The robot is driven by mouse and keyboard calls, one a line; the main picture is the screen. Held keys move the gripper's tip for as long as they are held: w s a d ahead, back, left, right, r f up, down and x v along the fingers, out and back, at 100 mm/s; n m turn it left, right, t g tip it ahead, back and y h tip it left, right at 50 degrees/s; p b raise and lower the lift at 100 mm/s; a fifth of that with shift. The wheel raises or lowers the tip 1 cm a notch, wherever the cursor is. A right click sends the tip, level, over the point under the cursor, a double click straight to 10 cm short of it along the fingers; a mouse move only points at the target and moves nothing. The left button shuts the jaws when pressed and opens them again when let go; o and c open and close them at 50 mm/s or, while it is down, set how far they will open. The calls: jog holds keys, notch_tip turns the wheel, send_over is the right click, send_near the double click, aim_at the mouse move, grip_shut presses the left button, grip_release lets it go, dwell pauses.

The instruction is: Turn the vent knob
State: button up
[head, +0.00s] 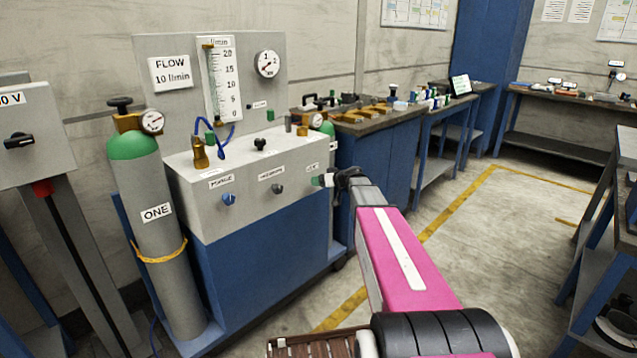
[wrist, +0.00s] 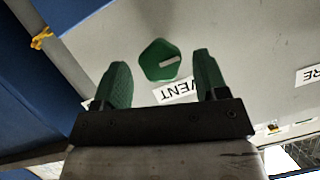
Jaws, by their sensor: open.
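The vent knob (wrist: 160,61) is a green faceted knob with a white pointer mark, on a pale panel in the wrist view. The VENT label (wrist: 178,91) beside it appears upside down and is partly covered by a finger. My gripper (wrist: 161,58) is open, with one green finger on each side of the knob in the picture. Neither finger visibly touches it, and I cannot tell how far the tips are from the panel. In the head view my gripper (head: 322,181) is at the right end of the cabinet front, where the knob cannot be told clearly from the green fingers.
Blue workbenches (head: 375,165) stand behind.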

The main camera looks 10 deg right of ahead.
jog(key=shift+x, duration=0.9)
jog(key=c, duration=0.9)
jog(key=shift+c, duration=0.2)
